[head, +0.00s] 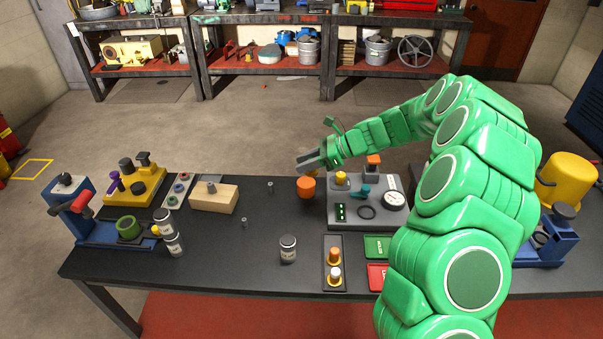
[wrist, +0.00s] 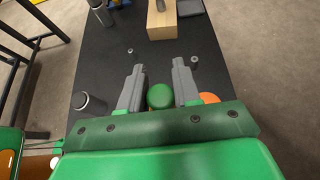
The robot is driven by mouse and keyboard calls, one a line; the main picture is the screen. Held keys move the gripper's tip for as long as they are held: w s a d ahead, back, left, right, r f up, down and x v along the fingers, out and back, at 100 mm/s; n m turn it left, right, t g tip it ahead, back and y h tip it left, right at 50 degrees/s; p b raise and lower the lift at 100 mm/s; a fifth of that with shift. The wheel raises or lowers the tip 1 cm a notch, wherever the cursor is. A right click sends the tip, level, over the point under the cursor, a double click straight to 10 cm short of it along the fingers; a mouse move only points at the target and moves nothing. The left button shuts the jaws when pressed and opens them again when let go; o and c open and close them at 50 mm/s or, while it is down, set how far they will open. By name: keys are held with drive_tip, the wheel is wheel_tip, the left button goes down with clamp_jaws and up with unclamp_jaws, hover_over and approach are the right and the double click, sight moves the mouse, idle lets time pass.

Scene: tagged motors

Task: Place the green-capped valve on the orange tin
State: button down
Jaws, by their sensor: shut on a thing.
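My gripper (head: 306,160) is above the far edge of the workbench in the head view. In the wrist view its two grey fingers (wrist: 159,92) stand on either side of a round green cap (wrist: 160,96), the top of the green-capped valve, and hold it. The valve's body is hidden below the cap, and I cannot make the valve out in the head view. The orange tin (head: 306,188) stands on the bench just below my gripper in the head view. In the wrist view an orange part (wrist: 209,98), likely the tin, shows beside the right finger, mostly hidden.
A grey panel with a gauge (head: 394,201) is right of the tin. A wooden block (head: 213,199) and small bolts (head: 270,186) are left. The bench middle is mostly clear.

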drive_tip(key=shift+w+a+f, duration=0.25)
drive_tip(key=shift+w+f, duration=0.85)
drive_tip(key=shift+w, duration=0.05)
drive_tip(key=shift+w+a+f, duration=0.3)
drive_tip(key=shift+w+f, duration=0.8)
drive_tip(key=shift+f, duration=0.05)
drive_tip(key=shift+w+a+f, duration=0.25)
drive_tip(key=shift+w+f, duration=0.85)
drive_tip(key=shift+w, duration=0.05)
drive_tip(key=shift+f, duration=1.6)
drive_tip(key=c, duration=0.8)
unclamp_jaws()
